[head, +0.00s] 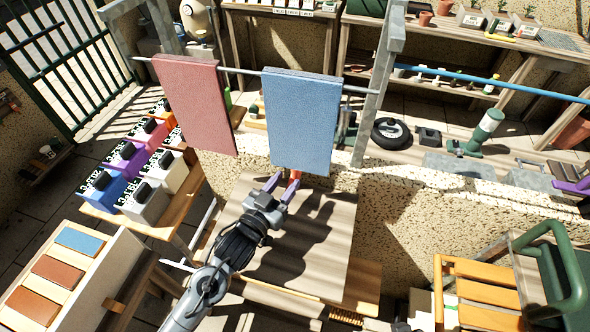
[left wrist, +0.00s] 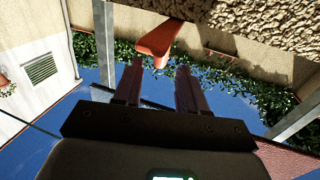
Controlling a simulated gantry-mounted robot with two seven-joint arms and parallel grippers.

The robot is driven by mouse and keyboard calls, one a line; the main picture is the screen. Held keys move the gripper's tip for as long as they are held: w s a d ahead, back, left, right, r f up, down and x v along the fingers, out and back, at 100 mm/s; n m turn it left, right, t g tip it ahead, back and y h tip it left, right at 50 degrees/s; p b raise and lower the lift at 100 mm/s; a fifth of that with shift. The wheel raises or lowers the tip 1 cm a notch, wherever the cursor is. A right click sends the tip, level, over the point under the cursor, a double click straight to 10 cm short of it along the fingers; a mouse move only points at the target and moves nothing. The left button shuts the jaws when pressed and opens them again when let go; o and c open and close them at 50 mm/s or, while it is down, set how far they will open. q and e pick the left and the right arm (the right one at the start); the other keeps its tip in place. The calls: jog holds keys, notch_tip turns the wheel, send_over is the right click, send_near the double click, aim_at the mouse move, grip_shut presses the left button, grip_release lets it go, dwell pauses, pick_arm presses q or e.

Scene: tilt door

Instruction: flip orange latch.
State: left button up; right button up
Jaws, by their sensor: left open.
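The orange latch (head: 294,176) shows as a small piece just below the blue towel. Its upper part is hidden from the head view. In the left wrist view the latch (left wrist: 157,40) is a tapered orange piece just ahead of the fingertips. My left gripper (head: 282,184) is open and empty, with its purple fingers pointing at the latch. In the left wrist view my left gripper (left wrist: 158,70) has its fingers spread, with the latch's narrow end close to the left fingertip. I cannot tell whether they touch.
A wooden panel (head: 318,235) lies under my left arm. A pink towel (head: 195,105) and a blue towel (head: 300,120) hang from a rail above. A stone wall (head: 410,200) runs behind the panel. Several coloured boxes (head: 127,158) stand at left, and an orange-slatted chair (head: 485,290) at right.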

aim_at(293, 172)
pick_arm(q)
jog(key=shift+x, duration=2.85)
jog(key=shift+c, duration=0.4)
grip_shut()
